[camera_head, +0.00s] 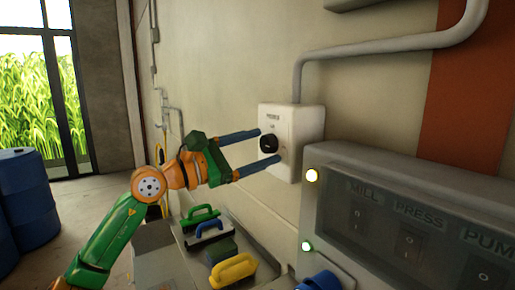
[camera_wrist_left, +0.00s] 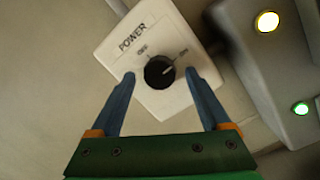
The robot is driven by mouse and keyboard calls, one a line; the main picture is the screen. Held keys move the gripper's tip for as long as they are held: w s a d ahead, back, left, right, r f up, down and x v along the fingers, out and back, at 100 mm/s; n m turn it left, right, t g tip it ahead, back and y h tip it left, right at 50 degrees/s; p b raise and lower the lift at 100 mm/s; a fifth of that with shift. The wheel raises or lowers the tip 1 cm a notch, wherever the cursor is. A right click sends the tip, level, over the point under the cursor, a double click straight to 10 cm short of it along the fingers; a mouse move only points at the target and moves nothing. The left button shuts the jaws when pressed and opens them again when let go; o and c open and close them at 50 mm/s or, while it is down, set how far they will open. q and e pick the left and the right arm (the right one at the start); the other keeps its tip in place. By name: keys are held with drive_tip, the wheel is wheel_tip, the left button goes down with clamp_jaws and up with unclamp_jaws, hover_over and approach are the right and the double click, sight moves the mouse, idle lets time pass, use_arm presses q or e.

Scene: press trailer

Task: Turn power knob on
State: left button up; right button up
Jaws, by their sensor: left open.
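The black power knob (camera_head: 268,143) sits on a white box (camera_head: 309,125) labelled POWER on the wall. In the left wrist view the knob (camera_wrist_left: 159,72) shows its pale pointer line aimed up and right, toward the right-hand label on the white plate (camera_wrist_left: 124,28). My left gripper (camera_head: 266,147) is open, with one blue finger above and one below the knob in the head view. In the left wrist view its fingertips (camera_wrist_left: 160,74) lie on either side of the knob, with gaps between. I cannot tell whether the fingertips touch the plate. My right gripper is not in view.
A grey control panel (camera_head: 330,180) marked MILL, PRESS and PUMP stands at the right, with a lit yellow lamp (camera_head: 312,175) and a lit green lamp (camera_head: 307,246). Several coloured handles, one yellow (camera_head: 233,270), lie below my left gripper. Blue barrels (camera_head: 32,195) stand far left.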

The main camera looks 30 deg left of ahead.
use_arm(q)
drive_tip(key=s+b, duration=0.1)
drive_tip(key=s+a+f+b, duration=0.1)
drive_tip(key=b, duration=0.1)
drive_tip(key=shift+f, duration=0.2)
drive_tip(key=b+v, duration=0.1)
drive_tip(key=v, duration=0.1)
drive_tip(key=r+b+v, duration=0.1)
drive_tip(key=b+v, duration=0.1)
drive_tip(key=shift+s, duration=0.4)
